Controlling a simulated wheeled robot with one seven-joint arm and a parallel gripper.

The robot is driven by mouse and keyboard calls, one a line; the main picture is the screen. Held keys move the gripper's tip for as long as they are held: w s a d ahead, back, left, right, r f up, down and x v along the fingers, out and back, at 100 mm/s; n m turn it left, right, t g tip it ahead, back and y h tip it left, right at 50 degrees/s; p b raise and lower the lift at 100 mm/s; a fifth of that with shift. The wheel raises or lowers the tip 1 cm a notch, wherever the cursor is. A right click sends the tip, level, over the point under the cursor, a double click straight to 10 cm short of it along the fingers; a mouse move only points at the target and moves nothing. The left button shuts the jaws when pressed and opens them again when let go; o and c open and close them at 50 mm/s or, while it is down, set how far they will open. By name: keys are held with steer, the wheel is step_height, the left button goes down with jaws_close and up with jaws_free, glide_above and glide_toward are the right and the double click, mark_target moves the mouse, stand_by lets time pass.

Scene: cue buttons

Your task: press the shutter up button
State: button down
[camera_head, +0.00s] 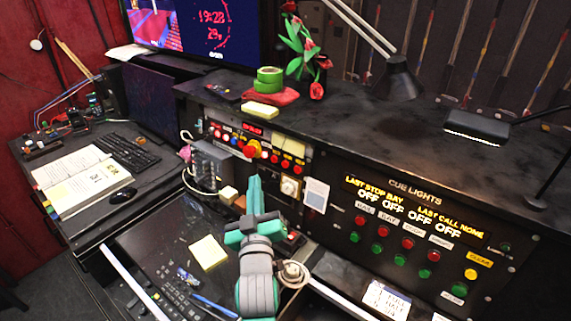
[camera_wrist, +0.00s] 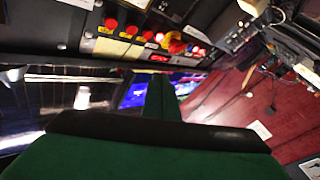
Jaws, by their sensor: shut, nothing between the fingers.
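A black control panel (camera_head: 262,138) with several small buttons and a large red knob (camera_head: 250,150) stands behind my gripper. In the wrist view its row of red buttons (camera_wrist: 130,31) with labels and the red knob (camera_wrist: 176,46) show along the top. I cannot read which label is the shutter up one. My green gripper (camera_head: 255,184) is shut and empty, over the desk in front of the panel and apart from it. Its shut fingers (camera_wrist: 159,84) also show in the wrist view, below the row of buttons.
A cue lights panel (camera_head: 405,225) with red and green buttons is on the right. A grey box with cables (camera_head: 213,165) stands left of my gripper. A yellow note (camera_head: 208,252) lies on the desk.

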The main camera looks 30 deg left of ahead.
mark_target(285, 164)
steer(key=shift+w, duration=0.15)
steer(key=w+f, duration=0.1)
steer(key=w, duration=0.7)
steer(key=shift+w+d+f, duration=0.15)
steer(key=shift+w+d, duration=0.05)
steer(key=shift+d, duration=0.2)
stand_by(1.9)
steer(key=shift+w+f, duration=0.1)
steer(key=shift+w, duration=0.35)
